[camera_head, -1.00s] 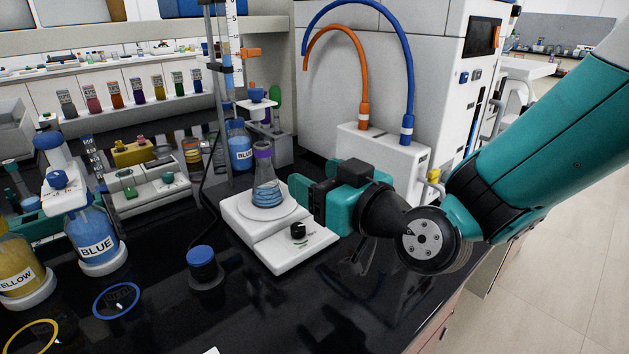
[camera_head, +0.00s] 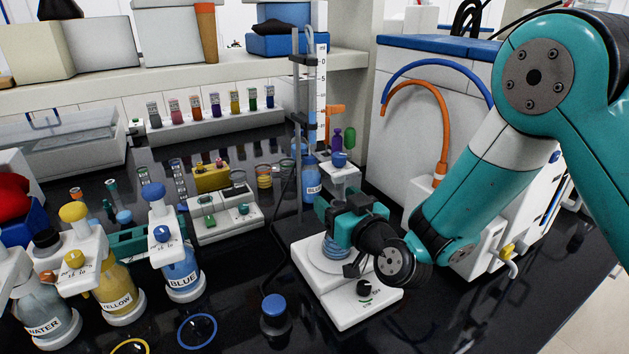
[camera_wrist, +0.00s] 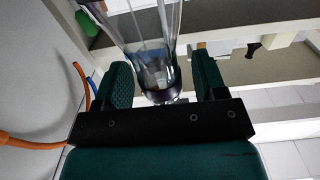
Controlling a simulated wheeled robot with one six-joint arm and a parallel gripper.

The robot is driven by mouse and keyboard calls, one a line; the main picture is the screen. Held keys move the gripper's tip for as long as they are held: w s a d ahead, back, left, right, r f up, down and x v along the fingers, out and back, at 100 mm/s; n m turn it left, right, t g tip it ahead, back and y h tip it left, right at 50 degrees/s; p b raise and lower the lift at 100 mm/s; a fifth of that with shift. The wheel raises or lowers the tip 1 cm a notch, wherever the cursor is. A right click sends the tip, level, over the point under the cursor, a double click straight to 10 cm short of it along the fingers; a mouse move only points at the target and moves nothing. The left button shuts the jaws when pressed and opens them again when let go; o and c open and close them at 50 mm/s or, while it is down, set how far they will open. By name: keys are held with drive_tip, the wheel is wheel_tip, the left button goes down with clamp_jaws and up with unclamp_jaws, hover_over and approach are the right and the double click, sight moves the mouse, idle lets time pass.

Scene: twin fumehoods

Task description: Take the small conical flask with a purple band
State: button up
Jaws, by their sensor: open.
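The small conical flask (camera_head: 334,250) stands upright on the round plate of a white stirrer (camera_head: 350,312), with blue liquid in its lower part. My gripper (camera_head: 338,212) is at the flask's neck and hides its top and purple band in the head view. In the wrist view the clear flask (camera_wrist: 150,45) appears upside down, with its dark purplish band (camera_wrist: 160,96) between the two green fingers of my open gripper (camera_wrist: 162,75). A gap shows on the right side of the band. Contact on the left side is hard to tell.
A BLUE bottle (camera_head: 311,180) and a burette stand (camera_head: 299,120) are close behind the flask. A black bottle with a blue cap (camera_head: 274,312) stands left of the stirrer. A white machine with hoses (camera_head: 415,150) is at the right.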

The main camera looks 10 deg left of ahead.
drive_tip(key=shift+w+a, duration=0.25)
drive_tip(key=shift+w, duration=0.15)
drive_tip(key=shift+a, duration=0.15)
drive_tip(key=c, duration=1.1)
drive_tip(key=shift+o, duration=0.2)
drive_tip(key=shift+r+p, duration=0.45)
drive_tip(key=shift+p, duration=0.1)
drive_tip(key=shift+f, duration=0.1)
